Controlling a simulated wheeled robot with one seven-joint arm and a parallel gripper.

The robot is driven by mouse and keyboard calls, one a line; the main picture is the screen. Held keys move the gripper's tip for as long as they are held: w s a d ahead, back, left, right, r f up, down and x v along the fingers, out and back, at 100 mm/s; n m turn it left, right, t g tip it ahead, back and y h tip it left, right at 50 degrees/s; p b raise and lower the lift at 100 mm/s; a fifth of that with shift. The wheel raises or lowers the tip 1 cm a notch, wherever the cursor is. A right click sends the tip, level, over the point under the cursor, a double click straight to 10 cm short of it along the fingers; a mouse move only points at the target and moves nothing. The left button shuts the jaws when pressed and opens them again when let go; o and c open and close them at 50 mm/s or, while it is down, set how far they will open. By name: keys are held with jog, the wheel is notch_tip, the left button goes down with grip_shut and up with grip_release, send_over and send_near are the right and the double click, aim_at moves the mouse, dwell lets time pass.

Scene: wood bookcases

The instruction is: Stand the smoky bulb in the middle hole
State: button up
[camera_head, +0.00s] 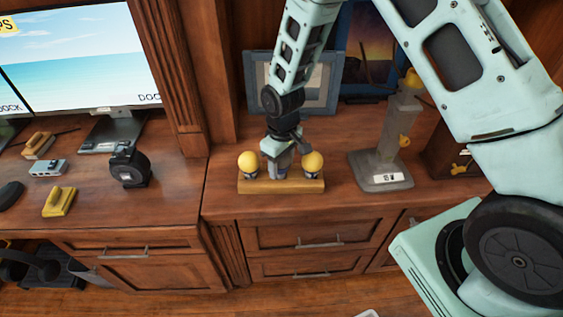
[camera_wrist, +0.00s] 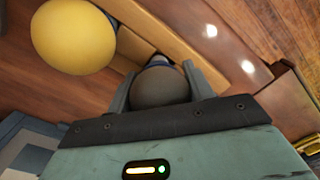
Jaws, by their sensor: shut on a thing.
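The wooden holder (camera_head: 258,187) is a low bar on the cabinet top in the head view. A yellow bulb (camera_head: 247,163) stands at its left end and another yellow bulb (camera_head: 312,162) at its right end. My gripper (camera_head: 281,167) is between them, over the middle of the holder, pointing down. In the wrist view my gripper (camera_wrist: 163,90) is shut on the smoky bulb (camera_wrist: 160,86), a dark grey globe, with a finger on each side. Its base is mostly hidden, so I cannot tell whether it is in the hole. A yellow bulb (camera_wrist: 73,37) shows beside it.
A grey metal stand (camera_head: 384,165) with yellow parts is to the right. A picture frame (camera_head: 328,85) leans behind my gripper. A monitor (camera_head: 75,50), a black tape dispenser-like object (camera_head: 130,168) and a yellow block (camera_head: 59,201) are on the left desk.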

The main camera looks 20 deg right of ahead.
jog(key=shift+f+b, duration=0.4)
jog(key=shift+f, duration=0.3)
jog(key=o, duration=0.8)
jog(key=shift+r+p, duration=4.45)
jog(key=shift+r, duration=1.6)
